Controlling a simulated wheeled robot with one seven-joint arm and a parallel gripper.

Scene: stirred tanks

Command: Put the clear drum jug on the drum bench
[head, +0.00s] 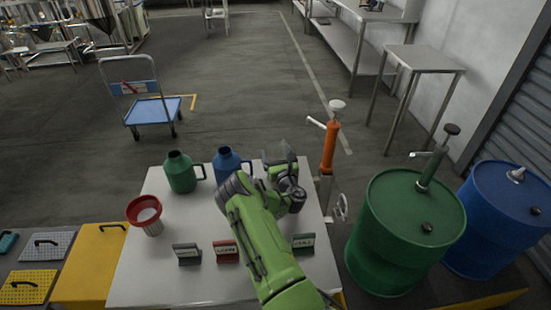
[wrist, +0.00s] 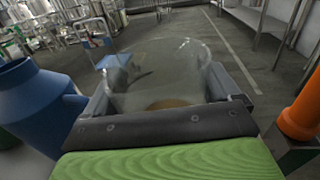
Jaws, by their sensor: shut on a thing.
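The clear drum jug (wrist: 160,75) is see-through and sits between the two fingers of my gripper (wrist: 163,92) in the wrist view. My gripper is shut on it. In the head view the jug (head: 280,153) shows faintly past my gripper (head: 284,172), near the far edge of the white bench; its lower part is hidden by my arm. I take this white bench (head: 150,275) beside the drums as the drum bench. Whether the jug touches its top cannot be told.
A blue jug (head: 228,163) stands just left of my gripper, with a green jug (head: 181,173) farther left. A red-rimmed funnel (head: 146,214), several small signs (head: 226,251) and an orange pump (head: 330,148) are close. Green (head: 405,225) and blue (head: 500,215) drums stand right.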

